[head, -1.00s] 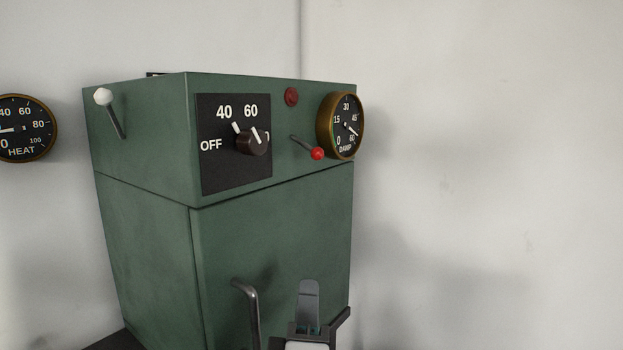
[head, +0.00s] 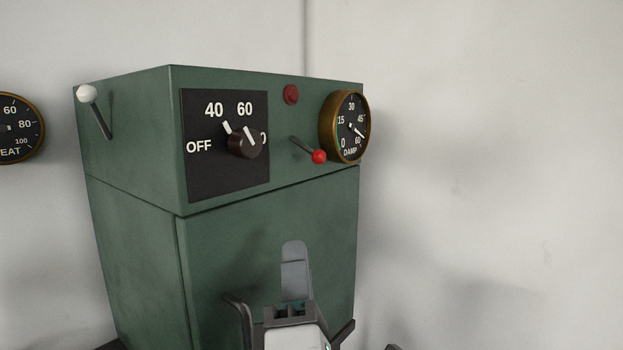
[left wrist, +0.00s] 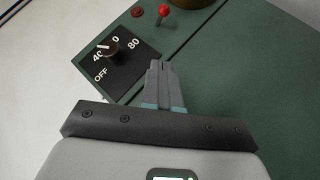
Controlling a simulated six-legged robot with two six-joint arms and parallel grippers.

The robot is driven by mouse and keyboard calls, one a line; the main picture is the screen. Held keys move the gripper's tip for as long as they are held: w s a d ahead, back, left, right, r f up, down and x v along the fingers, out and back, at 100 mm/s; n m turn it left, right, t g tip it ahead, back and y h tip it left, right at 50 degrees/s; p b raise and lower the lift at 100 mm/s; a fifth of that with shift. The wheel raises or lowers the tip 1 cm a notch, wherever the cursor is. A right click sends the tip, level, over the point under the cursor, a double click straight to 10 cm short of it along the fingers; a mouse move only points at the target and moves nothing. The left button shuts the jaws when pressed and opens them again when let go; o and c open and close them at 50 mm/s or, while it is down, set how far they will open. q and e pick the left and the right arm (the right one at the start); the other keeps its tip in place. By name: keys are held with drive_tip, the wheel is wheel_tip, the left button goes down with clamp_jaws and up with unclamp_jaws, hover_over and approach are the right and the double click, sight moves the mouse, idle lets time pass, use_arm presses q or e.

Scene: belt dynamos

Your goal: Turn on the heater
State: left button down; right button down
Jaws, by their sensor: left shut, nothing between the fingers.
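The heater is a green metal cabinet (head: 270,255) against the wall. Its front has a black dial plate (head: 200,180) marked OFF, 40 and 60, with 80 showing in the left wrist view. A red-tipped lever (head: 318,156) slants down to the right, below a dark red round lamp or button (head: 291,94). A white-tipped lever (head: 87,94) is on the left side. My left gripper (head: 295,250) is shut and empty, in front of the cabinet below the dial and red lever; it also shows in the left wrist view (left wrist: 158,68).
A DAMP gauge (head: 349,127) sits at the cabinet's right edge. A HEAT gauge (head: 15,128) is on the wall at the left, partly cut off. The wall at right is bare.

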use_arm(q)
drive_tip(key=p, duration=0.4)
approach(306, 149)
drive_tip(key=w+a, duration=0.1)
drive_tip(key=a, duration=0.2)
drive_tip(key=w+d+r, duration=0.1)
drive_tip(key=w+d+r+p, duration=0.1)
drive_tip(key=w, duration=0.1)
drive_tip(key=shift+d+p, duration=0.3)
drive_tip(key=shift+s+d, duration=0.1)
